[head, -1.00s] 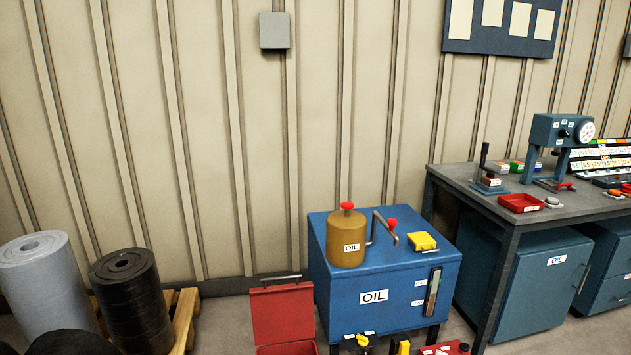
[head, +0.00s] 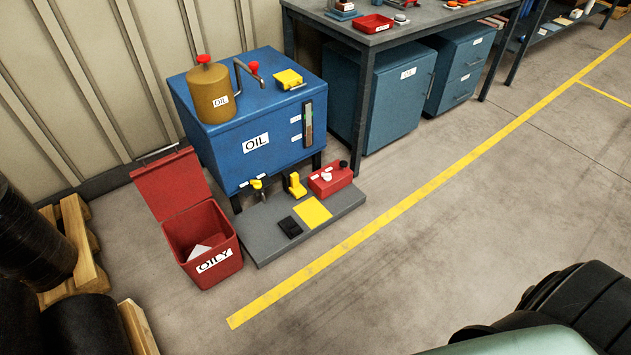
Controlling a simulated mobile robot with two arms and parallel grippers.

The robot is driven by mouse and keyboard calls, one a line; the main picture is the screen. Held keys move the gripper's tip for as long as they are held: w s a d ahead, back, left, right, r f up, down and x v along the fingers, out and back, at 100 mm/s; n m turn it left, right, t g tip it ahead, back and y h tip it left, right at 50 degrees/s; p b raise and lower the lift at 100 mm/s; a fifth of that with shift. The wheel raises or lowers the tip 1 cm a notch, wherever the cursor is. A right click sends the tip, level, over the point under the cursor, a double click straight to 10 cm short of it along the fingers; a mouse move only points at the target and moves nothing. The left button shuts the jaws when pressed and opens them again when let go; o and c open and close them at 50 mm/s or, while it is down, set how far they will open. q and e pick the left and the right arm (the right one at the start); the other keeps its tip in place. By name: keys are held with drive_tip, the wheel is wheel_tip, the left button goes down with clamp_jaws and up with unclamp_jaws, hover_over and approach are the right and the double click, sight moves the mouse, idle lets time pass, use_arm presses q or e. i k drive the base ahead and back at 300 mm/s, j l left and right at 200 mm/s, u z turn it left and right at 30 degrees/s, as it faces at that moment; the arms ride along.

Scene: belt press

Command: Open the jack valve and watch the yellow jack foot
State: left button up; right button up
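A small red unit (head: 330,178) sits on a low grey platform (head: 262,236) at the foot of the blue oil tank. A black knob (head: 343,164) and a white knob (head: 327,176) are on its top; their labels are too small to read, so I cannot tell which is the valve. The yellow jack foot (head: 297,186), an L-shaped piece, stands just left of the red unit, low by the platform. Any gap under it is too small to judge. Neither of my grippers is in view; only dark and pale green parts of mine show at the lower right.
The blue tank (head: 255,118) stands behind the platform, with a yellow-handled tap (head: 257,186) at its front. An open red OILY bin (head: 203,240) is to the left. A yellow square (head: 312,212) and black pad (head: 290,227) lie on the platform. Floor to the right is clear.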

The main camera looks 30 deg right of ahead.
sight(327, 176)
drive_tip(key=z, duration=0.7)
